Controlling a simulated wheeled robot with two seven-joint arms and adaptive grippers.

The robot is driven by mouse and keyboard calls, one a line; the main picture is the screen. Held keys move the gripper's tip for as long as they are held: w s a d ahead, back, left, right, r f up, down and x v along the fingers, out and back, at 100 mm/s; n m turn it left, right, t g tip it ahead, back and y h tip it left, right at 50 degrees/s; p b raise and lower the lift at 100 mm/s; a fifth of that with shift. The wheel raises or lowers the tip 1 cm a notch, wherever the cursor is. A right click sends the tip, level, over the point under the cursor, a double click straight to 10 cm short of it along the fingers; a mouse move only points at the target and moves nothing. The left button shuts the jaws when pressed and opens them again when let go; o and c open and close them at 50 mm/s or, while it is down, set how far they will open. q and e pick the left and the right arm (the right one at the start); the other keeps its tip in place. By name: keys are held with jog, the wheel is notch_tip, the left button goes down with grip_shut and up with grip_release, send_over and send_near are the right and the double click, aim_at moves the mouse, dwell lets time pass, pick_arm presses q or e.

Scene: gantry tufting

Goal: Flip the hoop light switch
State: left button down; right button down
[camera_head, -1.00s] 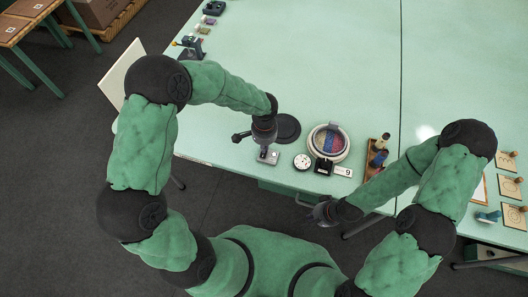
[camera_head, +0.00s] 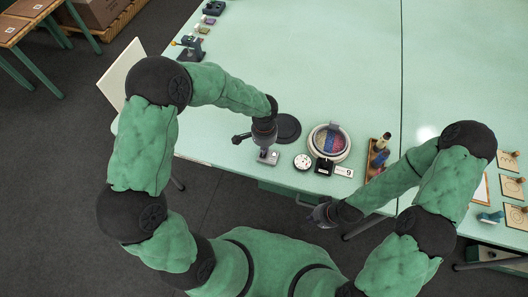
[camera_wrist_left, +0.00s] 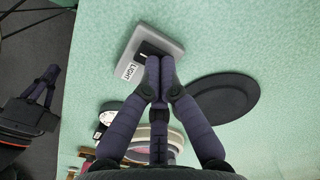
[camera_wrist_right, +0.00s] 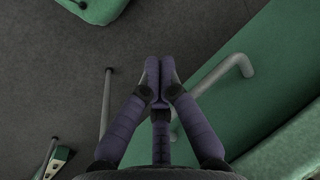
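The light switch is a grey box (camera_wrist_left: 172,45) with a white label reading LIGHT and a dark slot on its top. It also shows in the head view (camera_head: 268,158), under my left gripper. My left gripper (camera_wrist_left: 159,62) has its fingertips together at the edge of the dark slot, with nothing seen between them. Whether they touch the rocker is hidden by the fingers. A round hoop (camera_head: 330,142) with blue, red and yellow bands lies right of the switch. My right gripper (camera_wrist_right: 159,62) has its fingertips together, empty, off the table's front edge above the floor.
A black disc (camera_head: 287,128) lies beside the switch. A white dial (camera_head: 302,162), a black block (camera_head: 323,167) and a number 9 tag (camera_head: 343,172) sit near the front edge. A wooden rack (camera_head: 371,171) stands right of the hoop. The table middle is clear.

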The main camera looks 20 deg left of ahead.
pick_arm(q)
jog(key=shift+s, duration=0.1)
jog(key=shift+r+p, duration=2.6)
jog(key=shift+r, duration=0.9)
jog(key=shift+f, duration=0.1)
